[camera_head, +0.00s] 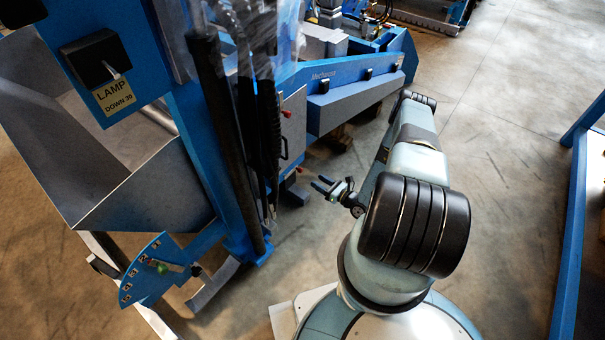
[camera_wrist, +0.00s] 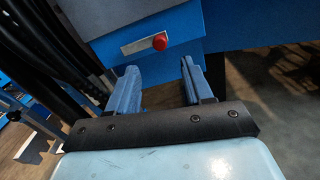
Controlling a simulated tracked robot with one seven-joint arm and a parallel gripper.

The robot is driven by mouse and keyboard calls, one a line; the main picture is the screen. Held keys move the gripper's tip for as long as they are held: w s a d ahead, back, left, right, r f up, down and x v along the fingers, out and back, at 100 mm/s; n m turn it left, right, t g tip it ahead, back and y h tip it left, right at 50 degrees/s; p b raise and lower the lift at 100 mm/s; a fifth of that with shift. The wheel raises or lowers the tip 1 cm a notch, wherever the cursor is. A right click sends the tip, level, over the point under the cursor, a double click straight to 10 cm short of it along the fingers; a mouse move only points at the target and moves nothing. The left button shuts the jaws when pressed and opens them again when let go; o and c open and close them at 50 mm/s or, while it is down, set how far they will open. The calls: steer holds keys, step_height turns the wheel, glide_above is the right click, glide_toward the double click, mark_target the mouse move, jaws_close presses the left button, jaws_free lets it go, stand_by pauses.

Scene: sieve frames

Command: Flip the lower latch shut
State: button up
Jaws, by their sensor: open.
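In the head view, two small red-tipped latches sit on the blue machine's cabinet, an upper latch (camera_head: 287,114) and a lower latch (camera_head: 299,170). My gripper (camera_head: 322,184) is open and empty, a short way right of the lower latch and apart from it. In the wrist view, a silver latch bar with a red knob (camera_wrist: 160,42) lies across a blue panel, slightly tilted. My gripper (camera_wrist: 158,70) shows its two blue fingers spread apart below this bar, with nothing between them. I cannot tell for sure which latch this one is.
The blue and grey machine (camera_head: 362,88) stands left of my arm. A black handle (camera_head: 284,138) and dark vertical hoses (camera_head: 268,120) are near the latches. A grey hopper (camera_head: 150,200) is at left. Concrete floor (camera_head: 510,130) is open to the right, up to a blue frame (camera_head: 572,220).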

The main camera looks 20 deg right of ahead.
steer(key=x, duration=0.9)
steer(key=shift+w, duration=0.1)
steer(key=shift+c, duration=0.2)
jaws_close()
